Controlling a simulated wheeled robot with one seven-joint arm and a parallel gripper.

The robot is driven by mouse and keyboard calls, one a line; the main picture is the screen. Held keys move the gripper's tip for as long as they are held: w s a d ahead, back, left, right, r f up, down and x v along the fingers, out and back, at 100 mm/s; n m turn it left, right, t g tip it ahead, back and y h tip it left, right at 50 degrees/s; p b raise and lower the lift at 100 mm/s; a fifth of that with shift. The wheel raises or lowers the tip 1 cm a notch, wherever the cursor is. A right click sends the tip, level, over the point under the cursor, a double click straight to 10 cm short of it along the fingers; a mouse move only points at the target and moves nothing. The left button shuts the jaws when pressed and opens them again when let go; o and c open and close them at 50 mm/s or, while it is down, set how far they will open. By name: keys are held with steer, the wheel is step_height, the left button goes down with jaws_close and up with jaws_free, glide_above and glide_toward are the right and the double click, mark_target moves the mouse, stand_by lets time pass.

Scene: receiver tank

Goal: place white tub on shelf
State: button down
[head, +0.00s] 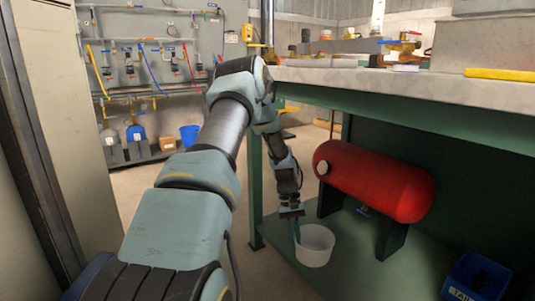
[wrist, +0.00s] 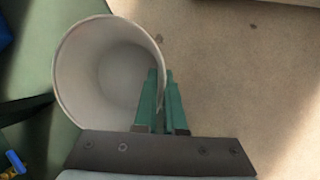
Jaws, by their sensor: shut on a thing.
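The white tub (head: 314,246) is a round, open-topped container at the left edge of the green lower shelf (head: 375,268) under the bench. In the wrist view the tub (wrist: 78,88) appears from above, empty, with its rim upward. My gripper (head: 296,236) reaches down to the tub's left side. Its green fingers (wrist: 161,98) are shut on the tub's rim, one inside and one outside. In the wrist view the tub is partly over green shelf and partly over concrete floor. I cannot tell whether its base touches the shelf.
A red receiver tank (head: 375,180) on dark legs stands on the shelf behind and right of the tub. A blue bin (head: 476,277) sits at the shelf's right. The bench top (head: 420,88) overhangs the shelf. A green bench leg (head: 255,190) stands left of my gripper.

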steer(key=w+a+r+p, duration=0.1)
steer(key=a+r, duration=0.1)
steer(key=a, duration=0.8)
steer(key=w+a+r+p, duration=0.1)
steer(key=w+a+r, duration=0.15)
steer(key=a, duration=0.65)
steer(key=s+r+p, duration=0.3)
steer(key=r+p, duration=0.8)
steer(key=p, duration=0.1)
steer(key=s+r+p, duration=0.3)
steer(key=r+p, duration=0.8)
steer(key=p, duration=0.2)
steer(key=s+r+p, duration=0.4)
steer(key=r+p, duration=0.8)
steer(key=shift+n+p, duration=0.3)
steer(key=shift+n, duration=0.1)
steer(key=shift+d, duration=0.1)
